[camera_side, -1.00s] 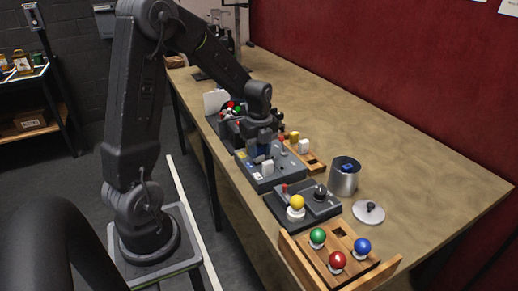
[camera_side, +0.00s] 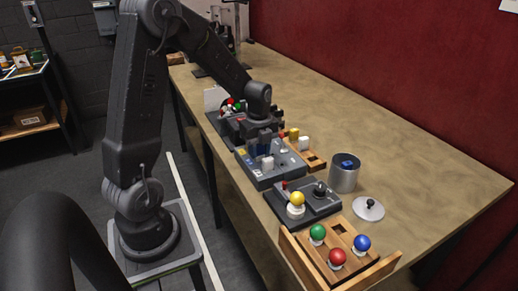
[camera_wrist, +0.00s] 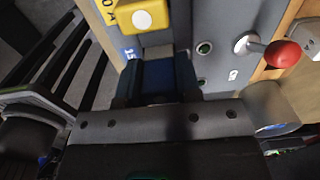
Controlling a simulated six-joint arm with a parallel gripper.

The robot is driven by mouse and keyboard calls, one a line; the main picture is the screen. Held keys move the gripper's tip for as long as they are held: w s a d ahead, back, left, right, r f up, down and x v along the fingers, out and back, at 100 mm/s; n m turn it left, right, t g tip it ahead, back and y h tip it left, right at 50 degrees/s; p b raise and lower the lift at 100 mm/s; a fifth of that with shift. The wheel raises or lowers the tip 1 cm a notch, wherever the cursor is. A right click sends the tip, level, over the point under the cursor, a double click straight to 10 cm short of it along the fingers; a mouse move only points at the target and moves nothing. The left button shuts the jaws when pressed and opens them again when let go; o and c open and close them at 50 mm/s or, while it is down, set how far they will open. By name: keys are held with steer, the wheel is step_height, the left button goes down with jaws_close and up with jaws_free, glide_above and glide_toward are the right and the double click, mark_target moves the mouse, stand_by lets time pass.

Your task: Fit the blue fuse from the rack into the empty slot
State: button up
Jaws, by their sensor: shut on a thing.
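My gripper (camera_side: 263,142) is over the grey fuse panel (camera_side: 263,180), pointing down. In the wrist view the blue fuse (camera_wrist: 168,78) is held between the fingers of my gripper (camera_wrist: 160,98). A "15" label shows on the panel just beside it. The fuse's lower end and the empty slot are hidden, so I cannot tell whether it touches the panel. The wooden rack (camera_side: 315,162) behind holds a yellow fuse (camera_side: 293,134) and a white fuse (camera_side: 304,142).
A red-knobbed lever (camera_wrist: 281,54) stands close to the right of the fuse. A metal can (camera_side: 344,179) with something blue inside, a lid (camera_side: 369,209), a joystick box (camera_side: 322,204) and a wooden tray (camera_side: 298,262) of coloured balls are nearer the camera. The table's right side is clear.

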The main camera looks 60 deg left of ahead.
steer(key=shift+f, duration=0.55)
stand_by(0.4)
steer(key=o, duration=1)
steer(key=shift+o, duration=0.8)
steer(key=shift+r, duration=0.1)
steer(key=shift+r, duration=3.4)
